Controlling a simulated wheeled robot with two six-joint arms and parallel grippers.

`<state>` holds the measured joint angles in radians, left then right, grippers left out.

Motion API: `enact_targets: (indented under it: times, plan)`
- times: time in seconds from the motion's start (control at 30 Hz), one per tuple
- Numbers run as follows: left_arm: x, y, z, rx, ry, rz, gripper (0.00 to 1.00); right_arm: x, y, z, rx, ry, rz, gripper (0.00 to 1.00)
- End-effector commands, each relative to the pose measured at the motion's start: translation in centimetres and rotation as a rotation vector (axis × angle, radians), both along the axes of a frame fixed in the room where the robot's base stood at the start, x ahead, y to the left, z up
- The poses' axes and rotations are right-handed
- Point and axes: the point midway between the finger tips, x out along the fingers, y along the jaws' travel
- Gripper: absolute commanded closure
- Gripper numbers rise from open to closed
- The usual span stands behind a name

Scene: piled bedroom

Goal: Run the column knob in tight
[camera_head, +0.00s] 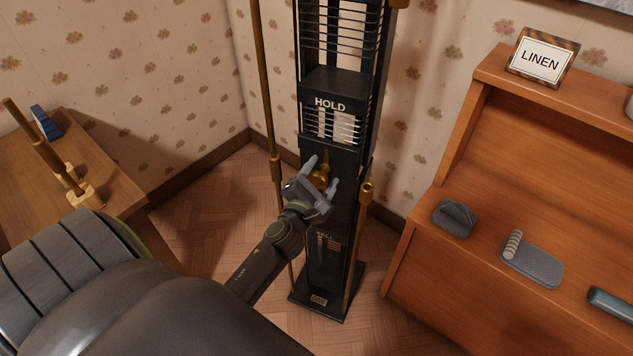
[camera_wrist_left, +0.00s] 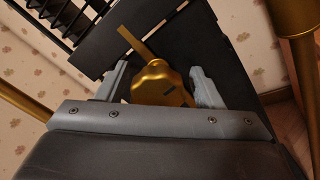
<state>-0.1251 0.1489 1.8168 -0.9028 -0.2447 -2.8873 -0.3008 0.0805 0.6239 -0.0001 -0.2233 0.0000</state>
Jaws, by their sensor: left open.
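The black column (camera_head: 331,88) stands upright against the wall corner and carries the word HOLD. A brass knob (camera_head: 320,178) sits on its front face below that word. In the left wrist view the knob (camera_wrist_left: 161,84) is a rounded, lobed brass piece with a dark slot, and a flat brass strip (camera_wrist_left: 134,41) rises beyond it. My left gripper (camera_head: 322,175) is open at the knob, with one finger on each side. In the left wrist view the fingers (camera_wrist_left: 160,86) show gaps to the knob. My right gripper is not in view.
Brass rods (camera_head: 268,110) stand beside the column, one with a free top end (camera_head: 366,190) at its right. A wooden cabinet (camera_head: 490,190) with a LINEN sign (camera_head: 541,58) is at right. A wooden table (camera_head: 110,170) is at left. Parquet floor (camera_head: 215,225) lies clear between.

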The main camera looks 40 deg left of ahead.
Motion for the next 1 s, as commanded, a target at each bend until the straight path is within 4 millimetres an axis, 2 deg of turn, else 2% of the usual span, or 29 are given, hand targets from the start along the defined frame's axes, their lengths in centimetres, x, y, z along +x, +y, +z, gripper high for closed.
enact_targets:
  times: [0.6, 1.0]
  plan:
    - [-5.9, -1.2, 0.1, 0.0, 0.0, 0.0, 0.37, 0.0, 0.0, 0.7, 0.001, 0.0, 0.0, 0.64]
    - [-6.2, -1.3, 0.1, 0.0, -0.001, -0.001, 0.37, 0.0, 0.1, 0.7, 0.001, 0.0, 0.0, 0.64]
